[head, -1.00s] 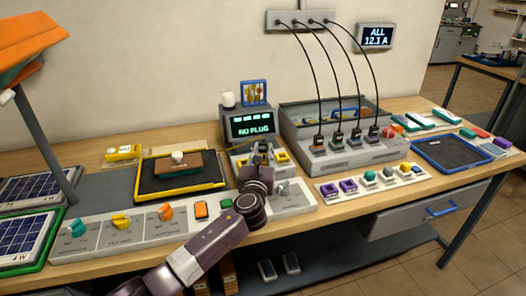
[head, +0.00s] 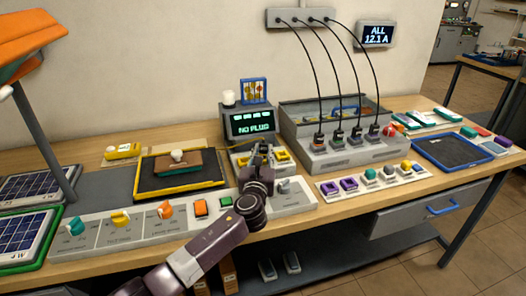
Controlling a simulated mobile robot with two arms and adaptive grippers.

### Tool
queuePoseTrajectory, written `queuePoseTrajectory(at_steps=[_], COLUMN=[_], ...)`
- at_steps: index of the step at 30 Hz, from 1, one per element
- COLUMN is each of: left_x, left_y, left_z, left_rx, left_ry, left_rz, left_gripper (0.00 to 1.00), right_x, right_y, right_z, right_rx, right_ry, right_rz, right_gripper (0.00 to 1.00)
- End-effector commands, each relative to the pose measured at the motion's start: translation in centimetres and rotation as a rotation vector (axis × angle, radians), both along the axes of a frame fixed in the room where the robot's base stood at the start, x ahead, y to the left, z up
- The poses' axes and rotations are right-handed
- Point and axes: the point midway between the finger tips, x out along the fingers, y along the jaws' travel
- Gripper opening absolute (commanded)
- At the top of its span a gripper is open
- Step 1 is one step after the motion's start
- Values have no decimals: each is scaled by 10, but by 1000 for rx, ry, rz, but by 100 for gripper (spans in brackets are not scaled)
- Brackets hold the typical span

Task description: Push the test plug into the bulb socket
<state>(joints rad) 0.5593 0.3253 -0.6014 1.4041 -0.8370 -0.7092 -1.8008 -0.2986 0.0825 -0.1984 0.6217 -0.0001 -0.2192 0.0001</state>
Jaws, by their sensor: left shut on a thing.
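My left gripper (head: 260,157) reaches in over the low grey unit with yellow blocks (head: 282,158), in front of the tester whose green display (head: 252,128) reads "NO PLUG". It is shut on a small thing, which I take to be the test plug. The fingers and wrist hide most of it. I cannot make out the bulb socket, and whether the held thing touches the unit cannot be told. A white bulb-like knob (head: 228,98) stands on the tester. My right gripper is not in view.
A switch panel (head: 95,243) runs along the bench front below my arm. A black tray with yellow rim (head: 150,188) lies to the left. To the right stand a charger with several cabled plugs (head: 350,158), a strip of coloured knobs (head: 360,193) and a blue-rimmed tray (head: 450,152).

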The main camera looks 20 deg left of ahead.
Motion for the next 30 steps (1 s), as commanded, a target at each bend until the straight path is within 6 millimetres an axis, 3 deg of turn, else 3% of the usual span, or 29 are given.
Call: queuePoseTrajectory(at_steps=[30], left_x=[0], left_y=[0], left_z=[0], left_rx=[-1], left_ry=[0], left_rz=[0], left_gripper=[0], right_x=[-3], right_y=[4], right_z=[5], right_rx=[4], right_ry=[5], right_rz=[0], right_gripper=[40])
